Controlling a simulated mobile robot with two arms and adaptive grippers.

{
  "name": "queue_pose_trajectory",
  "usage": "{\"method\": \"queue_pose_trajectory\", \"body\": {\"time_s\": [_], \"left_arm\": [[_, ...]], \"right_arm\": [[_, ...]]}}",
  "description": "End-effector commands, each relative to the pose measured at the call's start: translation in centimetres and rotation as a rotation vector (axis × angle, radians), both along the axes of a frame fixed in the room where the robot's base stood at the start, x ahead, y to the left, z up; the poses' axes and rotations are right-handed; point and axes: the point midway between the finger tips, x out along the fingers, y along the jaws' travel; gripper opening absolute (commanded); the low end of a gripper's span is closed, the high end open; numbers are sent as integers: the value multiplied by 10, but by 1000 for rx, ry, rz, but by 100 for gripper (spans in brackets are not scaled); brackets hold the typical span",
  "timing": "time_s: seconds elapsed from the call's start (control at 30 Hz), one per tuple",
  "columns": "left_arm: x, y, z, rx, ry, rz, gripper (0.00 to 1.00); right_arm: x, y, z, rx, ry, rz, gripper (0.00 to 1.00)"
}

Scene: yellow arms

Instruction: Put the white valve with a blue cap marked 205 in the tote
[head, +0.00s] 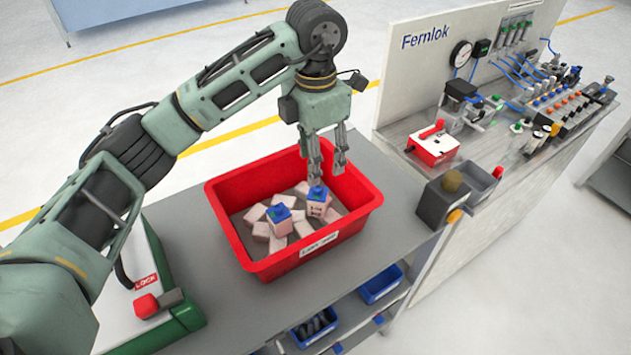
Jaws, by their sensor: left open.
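A red tote (307,258) stands on the grey bench and holds several pale blocks. Two white valves with blue caps are in it. One valve (317,207) is at the right, with dark marking on its side too small to read. The other valve (279,226) is left of it, with some green on its cap. I cannot tell which is marked 205. My left gripper (328,170) points down over the tote, open and empty, with its fingertips just above the right valve's cap. My right gripper is not in view.
A green and white box with a red button (146,305) stands left of the tote. A dark box (440,203) is at the right, beside a bench (483,150) crowded with fittings and a red-and-white device (433,147). Blue bins (380,285) sit on a shelf below.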

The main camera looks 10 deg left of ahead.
Motion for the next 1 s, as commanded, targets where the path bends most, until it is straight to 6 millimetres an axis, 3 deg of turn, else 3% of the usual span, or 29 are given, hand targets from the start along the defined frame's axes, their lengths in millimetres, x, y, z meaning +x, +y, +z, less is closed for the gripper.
{"method": "queue_pose_trajectory", "body": {"time_s": [0.1, 0.3, 1.0], "left_arm": [[1, 0, 15, 0, -3, 1, 49], [0, 0, 25, -1, 1, 1, 49], [0, 0, 25, -1, 1, 1, 49]], "right_arm": [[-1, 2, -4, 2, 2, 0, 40], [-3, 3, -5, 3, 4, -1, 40], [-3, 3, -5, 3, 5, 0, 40]]}}
